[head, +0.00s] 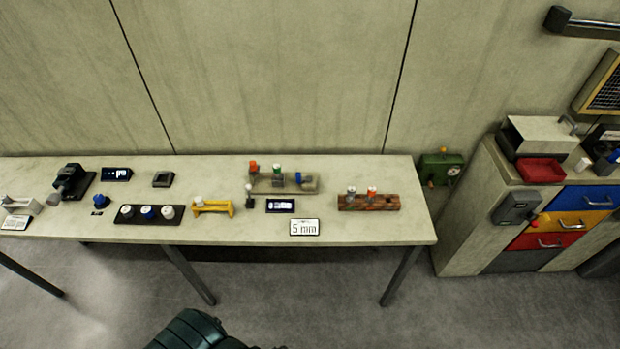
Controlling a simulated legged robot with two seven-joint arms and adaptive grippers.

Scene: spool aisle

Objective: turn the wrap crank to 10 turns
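I cannot tell for certain which thing is the wrap crank. A green box (441,168) with a small round dial and an orange knob is fixed at wall side, just beyond the right end of the table. A grey box (515,206) with a red-tipped handle (537,222) sits on the front of the cabinet at the right. Both are small here, and no turn count is readable. Neither of my grippers is in view.
A long pale table (330,236) carries spool racks, small displays and a "5 mm" card (304,228). The cabinet (460,220) has blue, yellow and red drawers, with a red tray (541,170) on top. A dark green ribbed shape (190,331) shows at the bottom. Floor in front is clear.

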